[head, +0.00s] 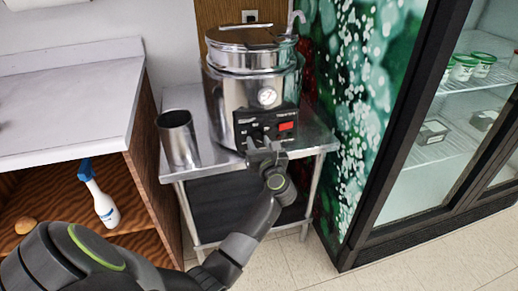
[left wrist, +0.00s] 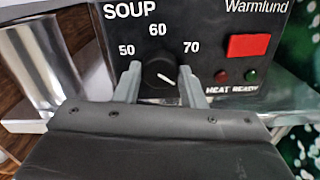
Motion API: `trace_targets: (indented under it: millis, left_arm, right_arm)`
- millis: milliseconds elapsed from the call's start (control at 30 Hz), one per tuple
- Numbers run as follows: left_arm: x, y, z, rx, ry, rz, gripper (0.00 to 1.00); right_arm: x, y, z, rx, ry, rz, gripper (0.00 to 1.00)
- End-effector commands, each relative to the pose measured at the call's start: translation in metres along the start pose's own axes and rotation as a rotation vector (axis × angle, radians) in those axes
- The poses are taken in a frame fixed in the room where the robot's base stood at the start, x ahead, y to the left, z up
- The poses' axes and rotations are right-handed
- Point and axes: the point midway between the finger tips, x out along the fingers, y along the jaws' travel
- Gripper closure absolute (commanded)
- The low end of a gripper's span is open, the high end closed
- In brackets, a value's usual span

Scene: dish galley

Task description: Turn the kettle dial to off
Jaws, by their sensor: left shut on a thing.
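The kettle (head: 228,92) is a steel soup kettle with a lid, standing on a steel table. Its black control panel (head: 243,121) faces me; in the left wrist view the panel reads SOUP and Warmlund. The black round dial (left wrist: 158,70) sits below the marks 50, 60 and 70. Its white pointer line slants toward the lower right. No off mark is visible; the lower part of the dial is hidden by my gripper body. My left gripper (left wrist: 160,85) is shut on the dial, one finger on each side; it also shows in the head view (head: 264,147). My right gripper is not in view.
A red switch (left wrist: 248,46) and red and green lamps sit right of the dial. A steel cylinder (head: 179,140) stands left of the kettle on the steel table (head: 318,137). A spray bottle (head: 101,202) is in the wooden shelf at left. A glass-door fridge (head: 420,150) stands right.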

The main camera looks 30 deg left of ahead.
Motion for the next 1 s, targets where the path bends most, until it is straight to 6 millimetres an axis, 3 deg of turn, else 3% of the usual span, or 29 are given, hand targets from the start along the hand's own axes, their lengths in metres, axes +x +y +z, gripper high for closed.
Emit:
trace_targets:
  millis: [333, 900, 933, 1000]
  left_arm:
    - [0.0, 0.0, -0.002, -0.126, 0.003, 0.0, 0.86]
    - [0.0, 0.0, -0.001, -0.153, 0.003, 0.0, 0.86]
    - [0.0, 0.0, -0.001, -0.153, 0.003, 0.0, 0.61]
    - [0.0, 0.0, -0.001, -0.153, 0.003, 0.0, 0.52]
  right_arm:
    - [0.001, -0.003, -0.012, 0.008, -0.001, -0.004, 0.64]
    - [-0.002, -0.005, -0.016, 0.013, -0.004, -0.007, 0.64]
    - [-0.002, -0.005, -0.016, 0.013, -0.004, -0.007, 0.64]
    - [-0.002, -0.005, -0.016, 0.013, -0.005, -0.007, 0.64]
